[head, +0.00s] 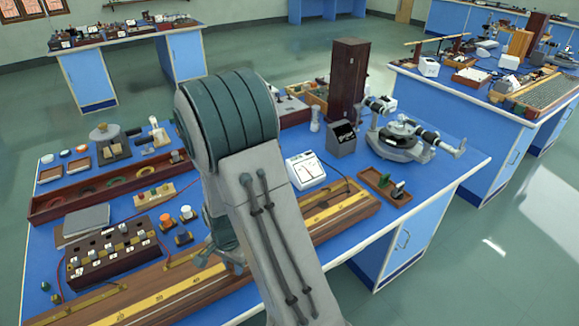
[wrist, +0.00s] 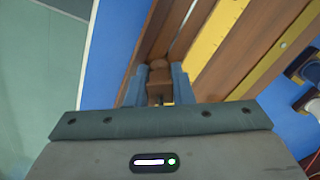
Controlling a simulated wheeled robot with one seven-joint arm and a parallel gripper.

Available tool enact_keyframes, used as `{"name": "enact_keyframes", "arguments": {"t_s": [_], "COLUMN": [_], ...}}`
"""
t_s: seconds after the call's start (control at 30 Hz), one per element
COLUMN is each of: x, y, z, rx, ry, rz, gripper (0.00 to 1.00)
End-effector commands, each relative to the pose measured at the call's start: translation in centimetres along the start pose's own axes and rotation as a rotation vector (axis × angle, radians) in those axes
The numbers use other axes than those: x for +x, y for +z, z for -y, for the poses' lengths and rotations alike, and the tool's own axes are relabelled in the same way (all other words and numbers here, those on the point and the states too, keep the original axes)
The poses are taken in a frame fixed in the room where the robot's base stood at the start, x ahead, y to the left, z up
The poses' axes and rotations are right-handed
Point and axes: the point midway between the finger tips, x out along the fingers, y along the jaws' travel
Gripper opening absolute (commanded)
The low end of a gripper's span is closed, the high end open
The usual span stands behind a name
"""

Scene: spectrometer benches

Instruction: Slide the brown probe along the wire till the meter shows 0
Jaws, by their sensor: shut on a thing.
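The brown probe (wrist: 159,88) is between the two blue-grey fingers of my gripper (wrist: 160,73) in the wrist view, and the gripper is shut on it. The probe is over the long wooden wire board (wrist: 190,50), which has yellow scale strips. The thin wire cannot be made out clearly. A white meter (head: 305,170) stands behind the board, just right of my arm. Its dial is too small to read.
A resistance box with several knobs (head: 108,250) stands behind the board at left. A small wooden tray (head: 384,186) lies to the right of the meter. A spectrometer (head: 405,140) and a tall brown cabinet (head: 348,80) stand at the back right. Floor is clear in front.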

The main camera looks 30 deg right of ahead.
Motion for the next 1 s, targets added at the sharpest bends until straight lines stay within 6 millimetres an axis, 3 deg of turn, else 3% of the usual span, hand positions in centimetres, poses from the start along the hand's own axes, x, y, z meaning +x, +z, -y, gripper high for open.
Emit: {"name": "enact_keyframes", "arguments": {"t_s": [1.0], "x": [0.1], "y": [-3.1], "z": [-1.9], "rx": [0.002], "ry": [0.002], "rz": [0.000], "gripper": [0.00]}}
